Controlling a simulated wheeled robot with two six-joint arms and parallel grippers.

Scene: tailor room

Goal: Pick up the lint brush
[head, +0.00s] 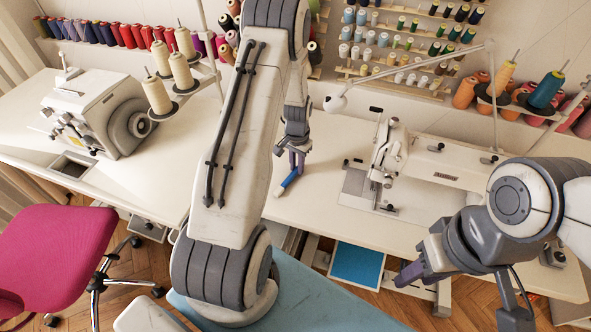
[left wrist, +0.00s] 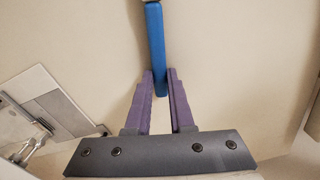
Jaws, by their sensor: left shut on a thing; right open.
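The lint brush (head: 287,182) has a blue handle and a light end in the head view, at the white table's surface or just above it; I cannot tell which. My left gripper (head: 296,168) points down from above and is shut on it. In the left wrist view the blue handle (left wrist: 155,40) runs up the middle, between the purple fingertips (left wrist: 160,76) of my left gripper. Its top end is cut off by the picture edge. My right gripper (head: 408,272) is open and empty at the lower right, in front of the table and away from the brush.
A sewing machine (head: 440,165) stands on the table right of the brush; its metal plate (left wrist: 35,105) shows in the wrist view. An overlocker (head: 100,110) with thread cones stands at the left. A pink chair (head: 45,255) is at lower left. The tabletop around the brush is clear.

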